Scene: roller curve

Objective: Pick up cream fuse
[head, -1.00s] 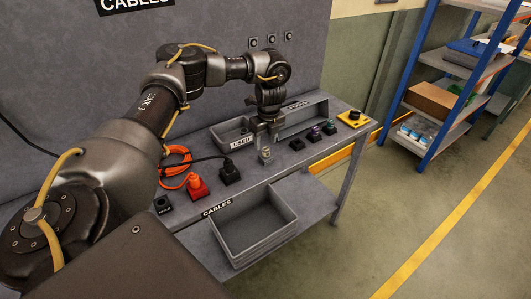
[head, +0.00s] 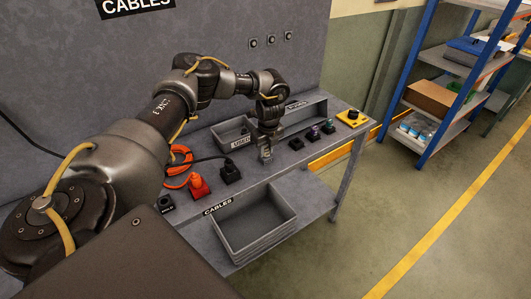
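My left gripper (head: 267,154) points straight down at the front part of the grey workbench, beside the grey bin marked USED. Its fingertips are low, at the spot where a small pale fuse on a dark base stood in view a second ago. The fuse is now mostly hidden by the fingers, and I cannot tell whether they touch it or are closed on it. My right gripper is not in view.
Black sockets (head: 297,144), some with coloured fuses, stand to the right, before a yellow device (head: 352,118). A red plug (head: 198,186), black plug (head: 230,172) and orange cable (head: 181,156) lie left. A grey CABLES tray (head: 285,241) sits lower in front.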

